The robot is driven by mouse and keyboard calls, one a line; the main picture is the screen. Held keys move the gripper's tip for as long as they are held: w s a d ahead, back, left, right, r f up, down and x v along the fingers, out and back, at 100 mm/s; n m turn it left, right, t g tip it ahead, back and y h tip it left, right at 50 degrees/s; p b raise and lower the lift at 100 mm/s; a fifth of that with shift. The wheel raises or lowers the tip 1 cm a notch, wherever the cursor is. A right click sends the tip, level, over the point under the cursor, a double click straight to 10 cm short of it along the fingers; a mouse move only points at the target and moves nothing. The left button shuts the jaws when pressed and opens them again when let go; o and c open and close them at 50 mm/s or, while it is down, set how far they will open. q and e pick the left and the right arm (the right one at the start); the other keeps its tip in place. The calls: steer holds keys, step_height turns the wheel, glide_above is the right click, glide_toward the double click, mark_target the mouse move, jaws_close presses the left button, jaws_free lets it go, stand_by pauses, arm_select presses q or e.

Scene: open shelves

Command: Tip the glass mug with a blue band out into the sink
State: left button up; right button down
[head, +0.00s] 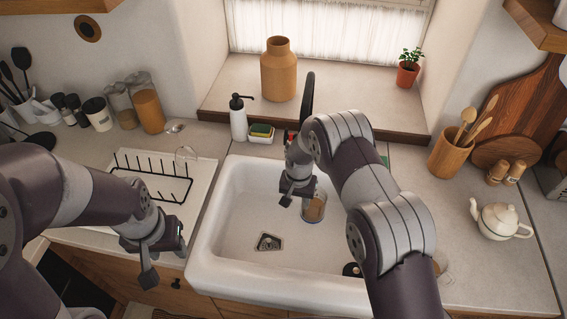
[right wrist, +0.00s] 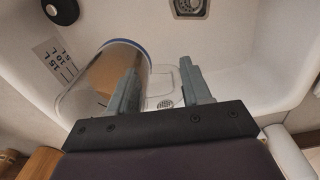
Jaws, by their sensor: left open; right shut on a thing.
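The glass mug with a blue band (head: 314,208) is above the sink basin, below my right gripper (head: 298,194), with brown contents inside. It looks close to upright in the head view. In the right wrist view the mug (right wrist: 115,75) lies left of the fingers, its blue band at the far end. My right gripper (right wrist: 160,95) is shut on the mug, seemingly at its handle, which is hard to make out. The white sink (head: 225,215) has its drain (head: 269,242) left of the mug. My left gripper (head: 162,262) is open and empty before the drainboard.
A black dish rack (head: 150,178) stands left of the sink, with a clear glass (head: 186,155) at it. A soap bottle (head: 238,118) and sponge (head: 261,131) stand behind the sink. A teapot (head: 497,218) sits on the right counter. The basin's left half is free.

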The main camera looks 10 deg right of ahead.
arm_select(q)
steer(key=shift+r+p, duration=3.05)
steer(key=shift+r, duration=1.25)
step_height(320, 180, down, 37)
steer(key=b, duration=3.7)
steer(key=shift+w+f, duration=0.2)
steer(key=shift+w, duration=0.05)
arm_select(e)
steer(key=shift+w+a+r+m+t+y, duration=0.35)
steer(key=shift+a+r+t+y, duration=0.3)
steer(key=shift+t+y, duration=0.8)
steer(key=shift+w+a+r+m+t+y, duration=0.2)
steer(key=shift+a+r+m+t+y, duration=0.4)
steer(key=shift+y, duration=1.5)
steer(key=shift+w+a+r+m+t+y, duration=0.3)
steer(key=shift+a+r+t+y, duration=0.35)
steer(key=shift+t+y, duration=0.85)
